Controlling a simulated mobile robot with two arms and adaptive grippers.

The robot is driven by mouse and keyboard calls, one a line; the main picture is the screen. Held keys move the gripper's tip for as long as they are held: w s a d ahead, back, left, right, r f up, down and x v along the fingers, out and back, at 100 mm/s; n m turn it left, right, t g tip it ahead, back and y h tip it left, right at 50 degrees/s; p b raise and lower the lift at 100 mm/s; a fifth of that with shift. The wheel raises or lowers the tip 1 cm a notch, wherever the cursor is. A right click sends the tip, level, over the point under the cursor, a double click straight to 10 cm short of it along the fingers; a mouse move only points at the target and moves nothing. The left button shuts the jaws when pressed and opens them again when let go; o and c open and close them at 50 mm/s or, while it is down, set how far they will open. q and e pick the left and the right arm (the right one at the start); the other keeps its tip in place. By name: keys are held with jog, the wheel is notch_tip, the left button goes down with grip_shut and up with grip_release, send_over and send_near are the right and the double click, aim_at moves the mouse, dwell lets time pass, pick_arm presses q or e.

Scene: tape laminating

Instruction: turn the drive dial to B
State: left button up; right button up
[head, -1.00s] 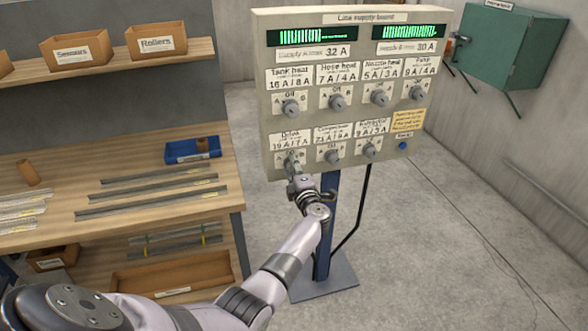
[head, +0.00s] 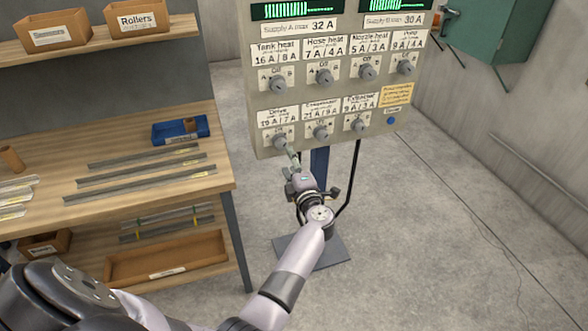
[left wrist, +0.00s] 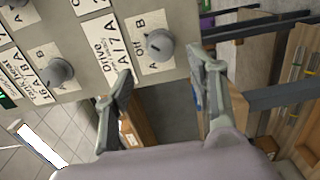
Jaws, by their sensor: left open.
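The Drive dial (head: 279,142) is a round grey knob at the lower left of the beige supply panel (head: 262,92). In the left wrist view the Drive dial (left wrist: 159,45) shows beside the letters A and B on its white plate (left wrist: 143,22). I cannot tell for certain which mark it points to. My left gripper (head: 292,158) is just in front of and below the dial in the head view. In the left wrist view my left gripper (left wrist: 160,70) is open, its fingers apart on either side of the dial and short of it, with nothing between them. My right gripper is not in view.
Several other dials sit near it, including the Compressor dial (head: 320,132) at its right. A workbench (head: 140,130) with metal strips and a blue tray (head: 180,130) stands at the left. A green cabinet (head: 495,25) hangs at the back right. The floor right of the panel is clear.

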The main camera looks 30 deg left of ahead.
pick_arm(q)
jog(key=shift+v, duration=1.4)
jog(key=s+d+f+m+t+h, duration=0.25)
jog(key=d+f+m+h, duration=0.25)
jog(key=f+m, duration=0.45)
jog(key=s+d+f+m+t+h, duration=0.1)
jog(key=s+d+f+m+h, duration=0.4)
jog(key=f, duration=0.7)
jog(key=s+d+f+m+g+h, duration=0.4)
jog(key=s+f+m, duration=0.5)
jog(key=f, duration=0.6)
jog(key=s+a+f+m+g, duration=0.1)
jog(key=s+f, duration=0.4)
jog(key=s, duration=0.7)
jog(key=s+a+f+m+g, duration=0.1)
jog(key=s+f+m+g, duration=0.2)
jog(key=s, duration=1)
jog(key=s+a+f+m+g, duration=0.1)
jog(key=s+f+g, duration=0.5)
jog(key=s, duration=0.6)
jog(key=shift+s+f+m+y, duration=0.35)
jog(key=shift+f+m, duration=0.5)
jog(key=shift+f, duration=0.15)
jog(key=shift+w, duration=0.1)
